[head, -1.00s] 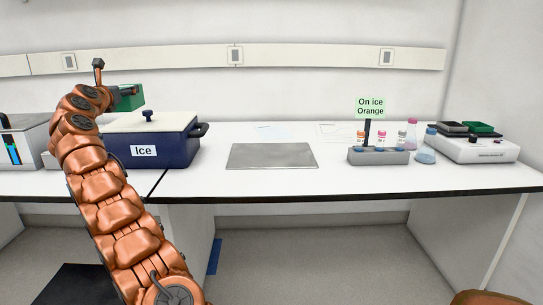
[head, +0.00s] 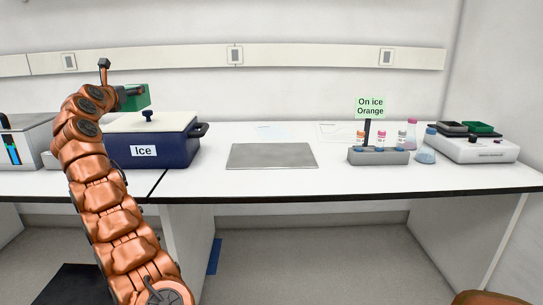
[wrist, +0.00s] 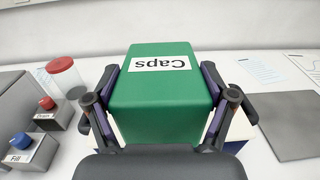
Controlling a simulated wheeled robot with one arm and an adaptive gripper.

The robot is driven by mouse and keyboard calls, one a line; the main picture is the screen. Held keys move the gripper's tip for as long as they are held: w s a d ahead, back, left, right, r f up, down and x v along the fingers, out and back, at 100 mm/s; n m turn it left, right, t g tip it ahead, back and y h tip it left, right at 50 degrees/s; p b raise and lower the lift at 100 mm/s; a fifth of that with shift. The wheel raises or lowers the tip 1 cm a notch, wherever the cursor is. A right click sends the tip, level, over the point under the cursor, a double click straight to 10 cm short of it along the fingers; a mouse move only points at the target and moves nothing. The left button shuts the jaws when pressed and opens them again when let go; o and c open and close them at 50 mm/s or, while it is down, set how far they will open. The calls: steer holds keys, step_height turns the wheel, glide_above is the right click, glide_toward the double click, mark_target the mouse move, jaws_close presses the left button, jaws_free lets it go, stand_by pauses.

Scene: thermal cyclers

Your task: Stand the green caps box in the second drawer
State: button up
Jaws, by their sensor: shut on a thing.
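The green caps box (wrist: 165,90) is in my gripper, with its white "Caps" label facing the wrist camera and reading upside down there. My gripper (wrist: 162,108) is shut on the box, one finger on each side. In the head view the green box (head: 135,97) is held in the air above the blue ice box, partly hidden by my gripper (head: 122,98). No drawer shows in either view.
The blue ice box (head: 168,148) with its white lid stands on the bench below. A flat grey plate (head: 272,156) lies to its right, then a tube rack (head: 378,157), flasks and a white device (head: 475,150). The wrist view shows a red-lidded jar (wrist: 66,80).

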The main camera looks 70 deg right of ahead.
steer(key=shift+s+d+r, duration=0.2)
steer(key=shift+s, duration=0.1)
steer(key=shift+s+d+g, duration=0.25)
steer(key=shift+d+g, duration=0.05)
steer(key=s+d+f+m+g+h, duration=0.1)
steer(key=s+d+f+m+g, duration=0.15)
steer(key=s+d, duration=0.3)
steer(key=s+d+f+m+g, duration=0.1)
steer(key=s+d+m+g, duration=0.1)
steer(key=s+d+g, duration=0.4)
steer(key=m+g+y+b, duration=0.1)
steer(key=m+g+b, duration=0.1)
steer(key=m+g, duration=0.2)
glide_above(253, 159)
steer(key=shift+f, duration=9.15)
steer(key=shift+f, duration=0.15)
steer(key=o, duration=1.3)
